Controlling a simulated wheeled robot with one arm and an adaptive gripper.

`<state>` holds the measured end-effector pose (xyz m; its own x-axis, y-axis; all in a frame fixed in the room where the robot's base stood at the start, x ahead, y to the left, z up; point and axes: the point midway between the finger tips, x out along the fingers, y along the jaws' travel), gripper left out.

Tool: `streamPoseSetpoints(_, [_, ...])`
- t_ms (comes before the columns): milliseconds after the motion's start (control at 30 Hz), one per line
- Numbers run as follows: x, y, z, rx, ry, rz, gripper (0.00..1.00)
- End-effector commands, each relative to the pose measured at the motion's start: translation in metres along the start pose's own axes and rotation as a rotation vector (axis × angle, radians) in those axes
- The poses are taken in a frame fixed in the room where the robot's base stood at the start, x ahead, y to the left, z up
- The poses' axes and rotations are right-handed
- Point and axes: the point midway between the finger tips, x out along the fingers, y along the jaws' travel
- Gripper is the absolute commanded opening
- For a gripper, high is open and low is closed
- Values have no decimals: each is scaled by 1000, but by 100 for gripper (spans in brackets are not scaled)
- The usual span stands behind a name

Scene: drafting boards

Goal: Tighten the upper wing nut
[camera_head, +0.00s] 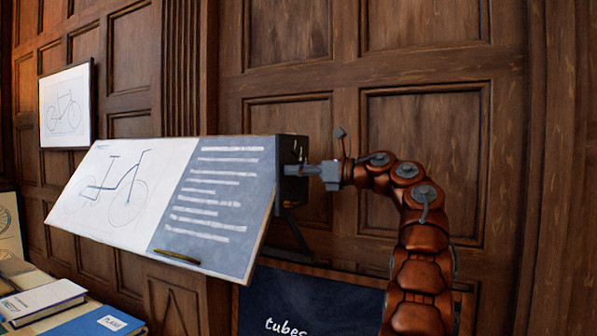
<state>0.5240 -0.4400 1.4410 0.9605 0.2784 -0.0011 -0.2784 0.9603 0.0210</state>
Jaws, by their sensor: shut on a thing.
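My arm comes up from the lower right, and my gripper (305,170) points left at the right edge of the tilted drafting board (225,205). Its fingers are shut at the dark bracket (291,188) on the side of the board. They close on the small upper wing nut there, which is mostly hidden between the fingers. How far the nut is turned cannot be made out. The board carries a bicycle drawing on its left and a grey panel of text on its right.
A dark strut (298,232) runs below the bracket. A dark blue board lettered "tubes" (300,305) stands beneath. Books (45,300) lie at the lower left. A framed bicycle drawing (66,106) hangs on the wood-panelled wall. Space right of my arm is clear.

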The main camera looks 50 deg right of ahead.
Motion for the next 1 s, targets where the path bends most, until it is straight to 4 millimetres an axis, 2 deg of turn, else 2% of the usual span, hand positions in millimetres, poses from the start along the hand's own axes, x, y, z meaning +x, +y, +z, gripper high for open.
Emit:
streamPoseSetpoints(100, [-1, 0, 3, -3, -5, -3, 21])
streamPoseSetpoints(133, [-1, 0, 3, -3, -5, -3, 57])
streamPoseSetpoints(367, [-1, 0, 2, -2, -3, -2, 81])
streamPoseSetpoints(767, [-2, 0, 1, -2, -1, -2, 81])
streamPoseSetpoints(1000, [-16, -1, 1, -2, -2, -4, 81])
